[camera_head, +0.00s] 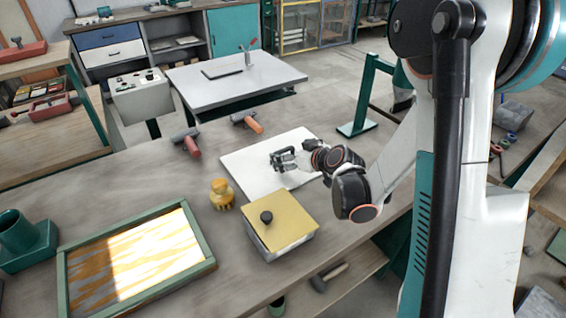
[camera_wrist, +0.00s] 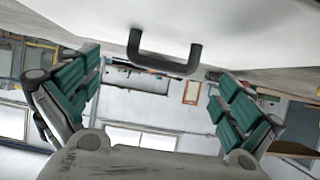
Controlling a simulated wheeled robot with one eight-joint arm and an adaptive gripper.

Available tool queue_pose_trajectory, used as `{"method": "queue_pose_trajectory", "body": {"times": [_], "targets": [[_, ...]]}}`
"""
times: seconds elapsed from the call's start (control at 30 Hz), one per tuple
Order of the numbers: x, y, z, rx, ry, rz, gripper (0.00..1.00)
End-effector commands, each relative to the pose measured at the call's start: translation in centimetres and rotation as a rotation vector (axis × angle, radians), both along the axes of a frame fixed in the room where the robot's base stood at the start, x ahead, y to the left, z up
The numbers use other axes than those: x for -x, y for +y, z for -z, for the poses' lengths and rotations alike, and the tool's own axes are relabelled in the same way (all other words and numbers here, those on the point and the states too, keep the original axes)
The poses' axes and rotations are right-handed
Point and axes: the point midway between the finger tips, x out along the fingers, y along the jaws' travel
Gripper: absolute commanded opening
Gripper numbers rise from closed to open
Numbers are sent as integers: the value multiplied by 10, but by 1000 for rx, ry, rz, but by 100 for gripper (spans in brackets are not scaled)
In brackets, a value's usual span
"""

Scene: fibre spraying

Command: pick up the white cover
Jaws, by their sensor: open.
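The white cover (camera_head: 250,168) is a flat white panel lying on the workbench in the head view. My gripper (camera_head: 284,160) is over its right half. In the wrist view the cover (camera_wrist: 235,25) fills the top of the picture, with a dark U-shaped handle (camera_wrist: 165,65) on it. My gripper (camera_wrist: 158,78) is open, its two teal-padded fingers apart on the left and right of the handle. The handle appears between them and slightly beyond the tips; I cannot see any contact. In the head view my gripper hides the handle.
On the workbench (camera_head: 120,175) stand a yellow-lidded box (camera_head: 280,225) with a black knob, a yellow jar (camera_head: 221,195), a green-framed tray (camera_head: 140,262) and two hand tools (camera_head: 187,142) (camera_head: 247,122). A green stand (camera_head: 360,100) rises behind the cover. Bare bench lies left of the cover.

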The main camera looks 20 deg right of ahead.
Motion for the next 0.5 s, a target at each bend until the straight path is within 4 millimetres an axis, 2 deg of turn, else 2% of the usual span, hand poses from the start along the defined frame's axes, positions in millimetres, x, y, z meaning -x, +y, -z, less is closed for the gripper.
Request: {"method": "queue_pose_trajectory", "body": {"times": [0.17,0.4,0.5], "targets": [[-9,4,5,0,0,-1,100],[-38,15,20,0,0,-1,100],[-44,17,22,1,0,0,100]]}}
